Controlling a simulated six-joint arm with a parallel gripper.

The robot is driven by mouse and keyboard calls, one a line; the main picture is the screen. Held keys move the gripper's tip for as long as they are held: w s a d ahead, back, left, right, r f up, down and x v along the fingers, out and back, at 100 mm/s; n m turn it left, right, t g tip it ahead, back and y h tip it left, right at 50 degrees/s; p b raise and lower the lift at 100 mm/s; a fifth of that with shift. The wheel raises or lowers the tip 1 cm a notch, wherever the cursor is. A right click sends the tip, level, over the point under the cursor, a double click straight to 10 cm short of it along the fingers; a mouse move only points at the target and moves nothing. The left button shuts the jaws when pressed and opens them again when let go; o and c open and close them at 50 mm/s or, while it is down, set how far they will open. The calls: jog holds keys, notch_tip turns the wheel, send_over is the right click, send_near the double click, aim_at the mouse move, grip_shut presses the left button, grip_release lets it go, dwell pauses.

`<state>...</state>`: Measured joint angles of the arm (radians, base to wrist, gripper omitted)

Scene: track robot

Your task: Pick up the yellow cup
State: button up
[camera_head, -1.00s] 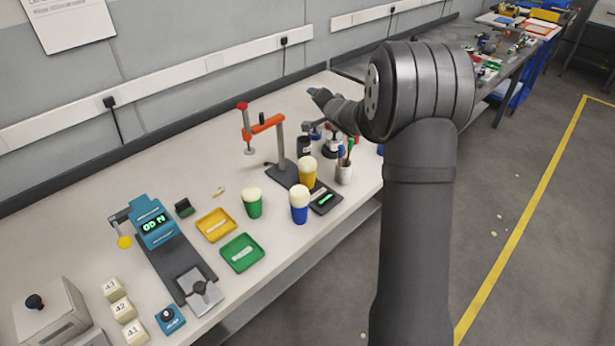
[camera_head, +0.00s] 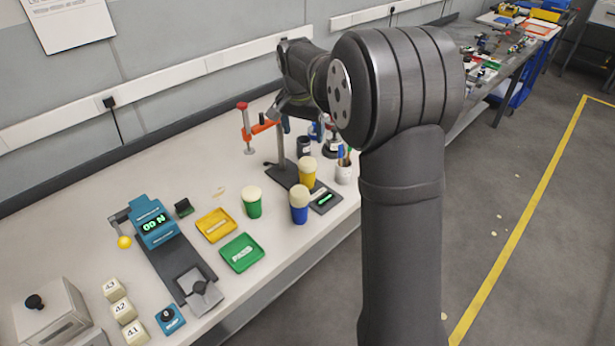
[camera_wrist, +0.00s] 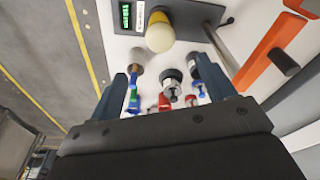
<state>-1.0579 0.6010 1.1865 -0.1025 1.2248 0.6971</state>
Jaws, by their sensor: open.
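The yellow cup (camera_head: 307,176) stands upright in the head view, with a pale rounded top, on or beside the dark base plate of the stand. It also shows near the top of the wrist view, where its yellow side (camera_wrist: 159,18) is partly hidden by its cream top. My gripper (camera_wrist: 163,83) is open and empty in the wrist view, its two dark fingers apart. The cup is beyond the fingertips and not between them.
A stand with an orange arm (camera_head: 262,128) rises behind the cup. A blue cup (camera_head: 299,210) and a green cup (camera_head: 252,207) stand nearby. A pen holder (camera_head: 344,172) and a dark jar (camera_head: 304,146) are close by. Yellow and green trays lie left.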

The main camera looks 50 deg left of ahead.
aim_at(306, 163)
jog(key=f, duration=0.4)
jog(key=w+f, duration=0.1)
jog(key=f, duration=0.7)
jog(key=shift+w+a, duration=0.2)
jog(key=shift+a, duration=0.05)
jog(key=shift+w+a+f, duration=0.1)
jog(key=shift+w+f, duration=0.15)
jog(key=shift+f, duration=0.6)
jog(key=shift+w+a+f, duration=0.1)
jog(key=shift+w+f, duration=0.1)
jog(key=shift+f, duration=0.65)
jog(key=shift+w+a+f, duration=0.1)
jog(key=shift+w+f, duration=0.15)
jog(key=shift+f, duration=0.6)
jog(key=c, duration=1.2)
jog(key=shift+r, duration=0.1)
